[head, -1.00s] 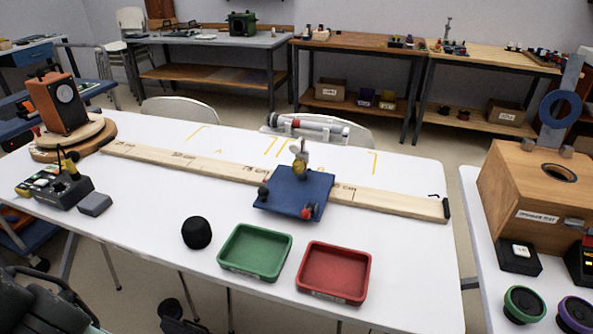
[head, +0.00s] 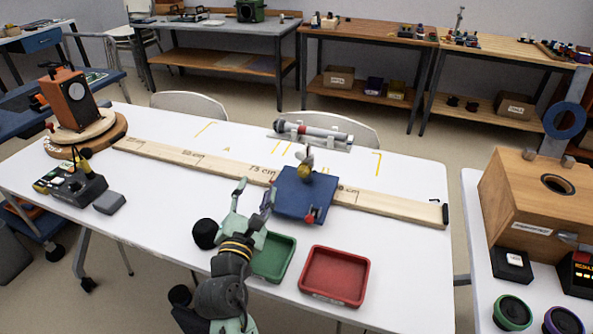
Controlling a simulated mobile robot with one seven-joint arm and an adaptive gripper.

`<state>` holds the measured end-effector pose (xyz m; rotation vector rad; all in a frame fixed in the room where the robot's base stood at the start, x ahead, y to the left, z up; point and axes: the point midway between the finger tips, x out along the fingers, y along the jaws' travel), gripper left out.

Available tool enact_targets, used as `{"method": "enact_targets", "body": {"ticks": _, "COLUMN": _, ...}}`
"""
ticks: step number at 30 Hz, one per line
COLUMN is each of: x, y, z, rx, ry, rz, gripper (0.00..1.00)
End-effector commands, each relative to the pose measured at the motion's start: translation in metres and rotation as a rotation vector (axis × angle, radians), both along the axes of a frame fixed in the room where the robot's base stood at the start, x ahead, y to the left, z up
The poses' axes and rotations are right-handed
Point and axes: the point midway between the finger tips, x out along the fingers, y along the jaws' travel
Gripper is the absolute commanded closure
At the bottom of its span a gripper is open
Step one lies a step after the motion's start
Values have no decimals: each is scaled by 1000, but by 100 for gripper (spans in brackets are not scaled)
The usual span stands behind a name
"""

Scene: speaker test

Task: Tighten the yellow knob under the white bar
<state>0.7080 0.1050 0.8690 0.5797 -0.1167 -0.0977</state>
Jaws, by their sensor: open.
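The small yellow knob (head: 305,173) sits at the back of the blue plate (head: 300,205), just below a short whitish piece (head: 307,158). I cannot tell how tight the knob is. The blue plate lies across the long wooden rail (head: 380,202). My gripper (head: 254,191) is open, with its fingers spread left of the blue plate and near the rail's front edge. It appears empty and is apart from the knob. My arm comes up from the bottom and hides part of the green tray (head: 285,256).
A red tray (head: 334,275) lies in front of the plate, with a black round thing (head: 205,233) left of my gripper. A grey tube (head: 312,131) lies behind the knob.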

Motion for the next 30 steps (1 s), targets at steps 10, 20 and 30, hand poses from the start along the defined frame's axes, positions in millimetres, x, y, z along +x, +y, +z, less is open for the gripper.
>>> {"method": "enact_targets", "body": {"ticks": 10, "x": 0, "y": -69, "z": -39, "rx": -348, "ry": 165, "rz": -208, "gripper": 55}}
{"method": "enact_targets", "body": {"ticks": 20, "x": 57, "y": -87, "z": -37, "rx": -343, "ry": 162, "rz": -206, "gripper": 55}}
{"method": "enact_targets", "body": {"ticks": 30, "x": 92, "y": -98, "z": -39, "rx": -341, "ry": 161, "rz": -202, "gripper": 55}}
